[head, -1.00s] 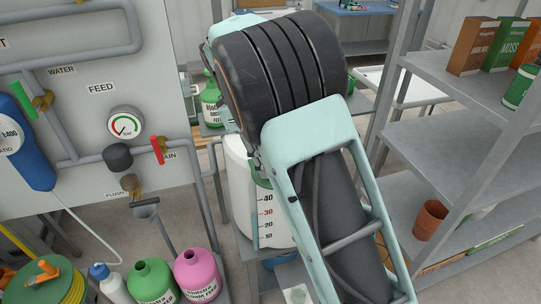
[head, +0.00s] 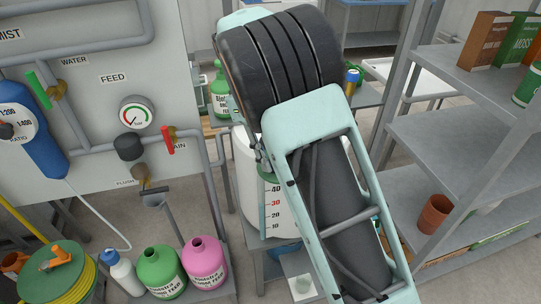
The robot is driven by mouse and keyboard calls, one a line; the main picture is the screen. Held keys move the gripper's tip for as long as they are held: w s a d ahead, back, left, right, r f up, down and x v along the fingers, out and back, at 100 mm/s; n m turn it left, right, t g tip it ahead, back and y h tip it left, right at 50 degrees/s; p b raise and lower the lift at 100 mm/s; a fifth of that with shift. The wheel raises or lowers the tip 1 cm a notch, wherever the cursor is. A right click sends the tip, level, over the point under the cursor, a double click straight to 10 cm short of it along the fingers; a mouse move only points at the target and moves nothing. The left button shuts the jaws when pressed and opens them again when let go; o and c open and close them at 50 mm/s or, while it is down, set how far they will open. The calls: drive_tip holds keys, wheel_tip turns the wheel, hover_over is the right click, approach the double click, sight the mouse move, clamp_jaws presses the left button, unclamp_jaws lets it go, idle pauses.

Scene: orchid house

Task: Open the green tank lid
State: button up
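The white tank (head: 246,185) stands behind my arm, with a scale of black and red numbers on its front. A small green part (head: 267,177) shows at its side by the scale; I cannot tell whether it belongs to the lid. My arm covers the tank's top, so the green lid and its position are hidden. My gripper is out of sight behind my arm, and I cannot tell whether it touches the lid.
A panel with pipes, a gauge (head: 137,112) and valves stands left. A green bottle (head: 161,273) and a pink bottle (head: 206,264) stand low in front of it. Grey shelving (head: 440,140) with a terracotta pot (head: 434,213) is close on the right.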

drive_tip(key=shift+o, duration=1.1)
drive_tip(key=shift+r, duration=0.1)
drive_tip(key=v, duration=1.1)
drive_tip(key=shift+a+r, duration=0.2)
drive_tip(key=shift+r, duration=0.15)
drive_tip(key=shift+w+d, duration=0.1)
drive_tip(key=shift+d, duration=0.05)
